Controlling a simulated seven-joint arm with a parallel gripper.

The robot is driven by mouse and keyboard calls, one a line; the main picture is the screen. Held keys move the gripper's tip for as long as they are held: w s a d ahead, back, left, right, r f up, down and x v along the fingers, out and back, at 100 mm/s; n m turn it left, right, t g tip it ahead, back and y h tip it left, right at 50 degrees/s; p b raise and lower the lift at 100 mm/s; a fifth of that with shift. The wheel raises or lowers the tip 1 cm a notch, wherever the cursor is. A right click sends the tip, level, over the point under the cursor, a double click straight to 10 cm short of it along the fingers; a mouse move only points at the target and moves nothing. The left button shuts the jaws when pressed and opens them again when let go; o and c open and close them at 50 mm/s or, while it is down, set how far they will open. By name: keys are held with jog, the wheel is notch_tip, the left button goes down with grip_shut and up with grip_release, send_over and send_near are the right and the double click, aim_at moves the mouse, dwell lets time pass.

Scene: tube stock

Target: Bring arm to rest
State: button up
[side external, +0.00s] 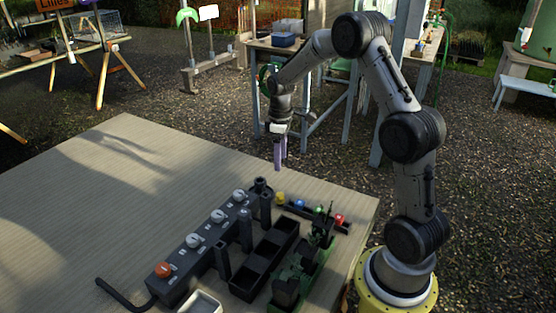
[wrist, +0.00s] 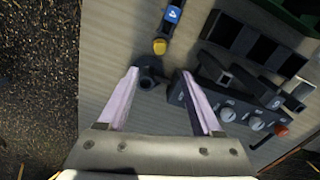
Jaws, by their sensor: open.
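My gripper (side external: 279,165) hangs above the back right part of the table, fingers pointing down. In the wrist view its two pale fingers (wrist: 160,103) stand apart with nothing held between them. The arm is raised and bent over the table. Below the gripper, a short dark round holder (side external: 261,187) stands at the end of the grey knob box (side external: 205,237); it also shows beyond and between the fingers in the wrist view (wrist: 149,78). Dark upright tubes (side external: 222,258) stand along the box.
A black compartment tray (side external: 264,262) and a green rack (side external: 318,268) lie right of the box. A dark strip (side external: 312,215) with coloured caps lies behind them. A white tray (side external: 203,303) is at the front. The left of the table (side external: 100,210) is clear.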

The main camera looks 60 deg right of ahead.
jog(key=s+a+r+n+t, duration=0.1)
jog(key=s+a+r+t, duration=0.15)
jog(key=a+r, duration=0.55)
jog(key=s+a+r+n+t, duration=0.1)
jog(key=s+a+r+t, duration=0.15)
jog(key=a+r, duration=0.6)
jog(key=s+a+m, duration=0.1)
jog(key=s+m, duration=0.1)
jog(key=s, duration=0.7)
jog(key=s+a+m, duration=0.2)
jog(key=s+m, duration=0.1)
jog(key=s, duration=0.6)
jog(key=shift+a+f+t, duration=0.25)
jog(key=shift+f+t, duration=0.05)
jog(key=shift+f, duration=0.05)
